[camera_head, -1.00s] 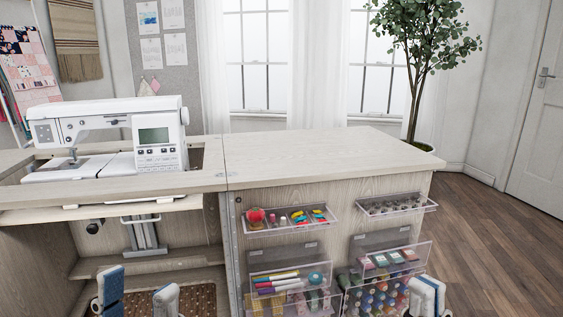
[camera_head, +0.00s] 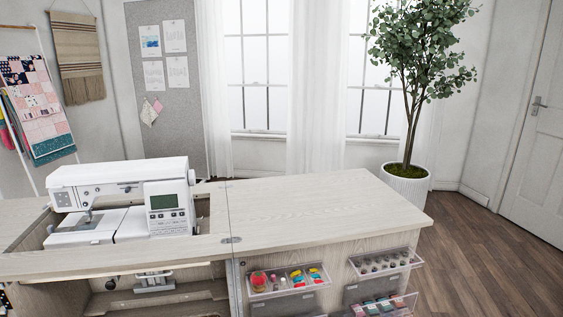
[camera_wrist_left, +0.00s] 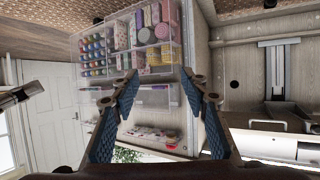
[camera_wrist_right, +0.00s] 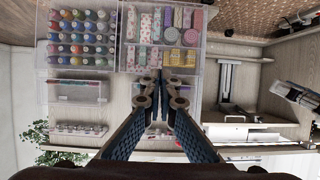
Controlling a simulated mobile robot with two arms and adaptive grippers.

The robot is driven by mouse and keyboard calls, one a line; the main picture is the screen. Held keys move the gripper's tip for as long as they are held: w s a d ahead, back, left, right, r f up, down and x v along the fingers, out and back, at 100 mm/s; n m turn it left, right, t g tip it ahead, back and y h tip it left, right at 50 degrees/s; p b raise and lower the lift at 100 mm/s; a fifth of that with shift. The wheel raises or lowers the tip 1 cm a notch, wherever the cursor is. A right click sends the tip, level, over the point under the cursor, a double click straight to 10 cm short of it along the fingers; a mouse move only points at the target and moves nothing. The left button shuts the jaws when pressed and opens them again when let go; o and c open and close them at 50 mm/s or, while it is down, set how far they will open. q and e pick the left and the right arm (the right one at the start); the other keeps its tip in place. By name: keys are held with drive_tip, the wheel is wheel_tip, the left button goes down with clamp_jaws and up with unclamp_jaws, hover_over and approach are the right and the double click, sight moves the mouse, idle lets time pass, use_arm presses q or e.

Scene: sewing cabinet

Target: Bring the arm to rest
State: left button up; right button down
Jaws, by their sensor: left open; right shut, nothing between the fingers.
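No gripper shows in the head view. In the left wrist view my left gripper (camera_wrist_left: 158,82) is open and empty, its blue-padded fingers apart in front of the sewing cabinet's front. In the right wrist view my right gripper (camera_wrist_right: 160,78) is shut with nothing in it, its fingertips together in front of the clear bins. Both wrist views look upside down. Parts of the other gripper show at the left edge of the left wrist view and the right edge of the right wrist view.
The white sewing machine (camera_head: 120,198) sits in the cabinet top (camera_head: 320,205), whose right part is bare. Clear bins (camera_wrist_right: 77,40) with thread spools and fabric rolls hang on the front. A potted tree (camera_head: 406,185) stands behind on the right. Wooden floor at right is free.

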use_arm(q)
drive_tip(key=s+a+f+g+y+p, duration=0.1)
drive_tip(key=s+a+f+g+p, duration=0.2)
drive_tip(key=s, duration=0.9)
drive_tip(key=s+a+f+g+y+p, duration=0.1)
drive_tip(key=s+a+f+g+p, duration=0.3)
drive_tip(key=s, duration=0.8)
drive_tip(key=s+a+f+g+y+p, duration=0.1)
drive_tip(key=s+a+f+g+p, duration=0.2)
drive_tip(key=s, duration=0.8)
drive_tip(key=shift+s+a+f+n+g+p, duration=0.2)
drive_tip(key=shift+s+f+n+g+p, duration=0.15)
drive_tip(key=shift+f+g+p, duration=0.65)
use_arm(e)
drive_tip(key=s+d+f+g+h, duration=0.1)
drive_tip(key=s+d+f+g, duration=0.2)
drive_tip(key=s, duration=0.9)
drive_tip(key=s+d+f+g+h, duration=0.1)
drive_tip(key=s+d+f+g, duration=0.3)
drive_tip(key=s, duration=0.8)
drive_tip(key=s+d+f+g+h, duration=0.1)
drive_tip(key=s+d+f+g, duration=0.2)
drive_tip(key=s, duration=0.8)
drive_tip(key=shift+s+d+f+m+g, duration=0.2)
drive_tip(key=shift+s+f+m+g, duration=0.15)
drive_tip(key=shift+f+g, duration=0.6)
use_arm(q)
drive_tip(key=shift+r, duration=0.1)
